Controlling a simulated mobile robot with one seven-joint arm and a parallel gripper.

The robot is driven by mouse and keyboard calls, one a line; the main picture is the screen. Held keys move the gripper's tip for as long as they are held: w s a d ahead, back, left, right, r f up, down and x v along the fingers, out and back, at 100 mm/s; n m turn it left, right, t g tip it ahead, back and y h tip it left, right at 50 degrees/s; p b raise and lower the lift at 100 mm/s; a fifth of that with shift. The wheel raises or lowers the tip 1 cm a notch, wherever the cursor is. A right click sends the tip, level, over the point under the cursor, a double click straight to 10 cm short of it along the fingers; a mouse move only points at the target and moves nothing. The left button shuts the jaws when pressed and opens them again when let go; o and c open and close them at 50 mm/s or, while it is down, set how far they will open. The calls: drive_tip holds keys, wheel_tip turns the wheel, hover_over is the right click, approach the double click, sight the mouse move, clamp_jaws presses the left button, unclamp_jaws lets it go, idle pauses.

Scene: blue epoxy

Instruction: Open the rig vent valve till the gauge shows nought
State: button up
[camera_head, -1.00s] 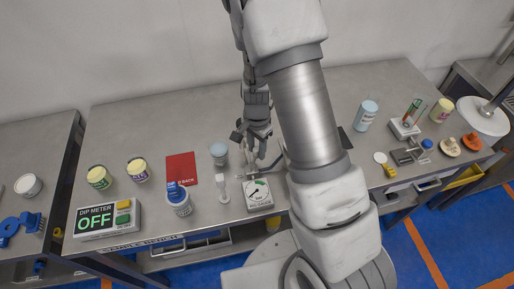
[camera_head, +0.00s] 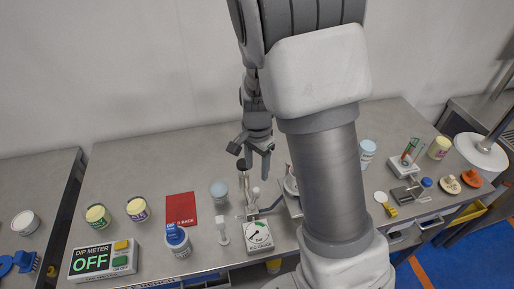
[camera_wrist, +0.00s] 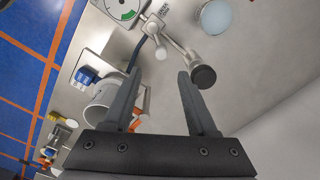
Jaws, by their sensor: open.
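The rig gauge (camera_head: 258,236) is a pale box with a white dial, a green sector and a dark needle; I cannot read its value surely. Its dial is partly cut off at the top of the wrist view (camera_wrist: 122,8). Behind it stands a metal valve fitting with a long lever (camera_head: 245,186) ending in a black knob (camera_head: 242,165). The black knob also shows in the wrist view (camera_wrist: 203,77), by the right fingertip. My gripper (camera_head: 252,160) is open and empty, close to the black knob, with no clear contact.
A blue-capped jar (camera_head: 177,240) and the dip meter (camera_head: 104,260), reading OFF, are further left.

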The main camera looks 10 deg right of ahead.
wheel_tip(320, 180, up, 7)
drive_tip(key=shift+f, duration=0.1)
idle(0.7)
drive_tip(key=s+d+r+n+t, duration=0.2)
drive_tip(key=s+r+n+t, duration=0.3)
drive_tip(key=s+r+n, duration=0.6)
drive_tip(key=shift+s+r+t, duration=0.3)
drive_tip(key=shift+s+r, duration=1.9)
drive_tip(key=shift+s, duration=1.15)
